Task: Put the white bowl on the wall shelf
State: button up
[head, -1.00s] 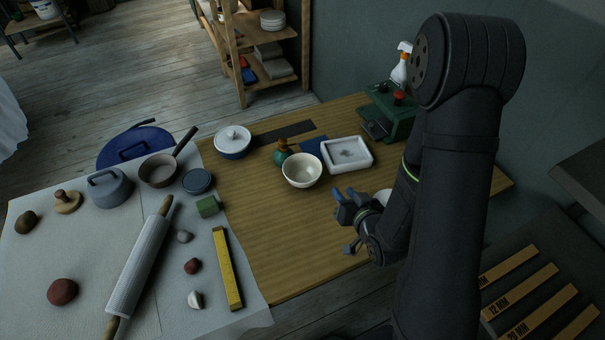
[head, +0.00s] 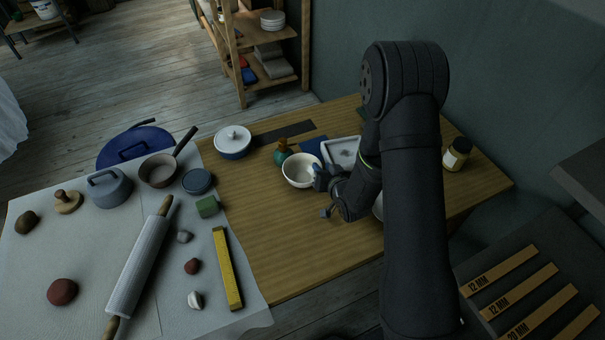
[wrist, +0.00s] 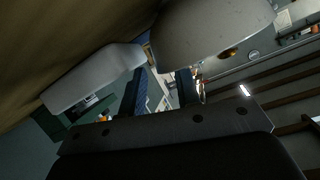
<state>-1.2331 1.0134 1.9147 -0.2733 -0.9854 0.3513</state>
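The white bowl (head: 297,172) stands upright on the wooden table in the head view. My gripper (head: 321,179) is at the bowl's right side, and its fingertips overlap the rim there. In the wrist view the bowl's pale curved wall (wrist: 210,32) fills the top, just beyond the fingertips. The two fingers of my gripper (wrist: 160,78) are apart with a gap between them. I cannot tell whether a finger touches the bowl. A dark ledge (head: 585,172) on the wall at the right edge appears to be the wall shelf; only part of it shows.
A white tray (head: 342,149) lies behind my gripper, partly hidden. A green-brown bottle (head: 282,153) stands close behind the bowl.

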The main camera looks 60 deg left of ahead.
jog(key=shift+a+f, duration=0.15)
jog(key=shift+a, duration=0.3)
jog(key=shift+c, duration=0.2)
grip_shut()
jog(key=shift+r, duration=0.6)
jog(key=w+d+r, duration=0.8)
jog(key=r, duration=0.2)
jog(key=shift+d, duration=0.3)
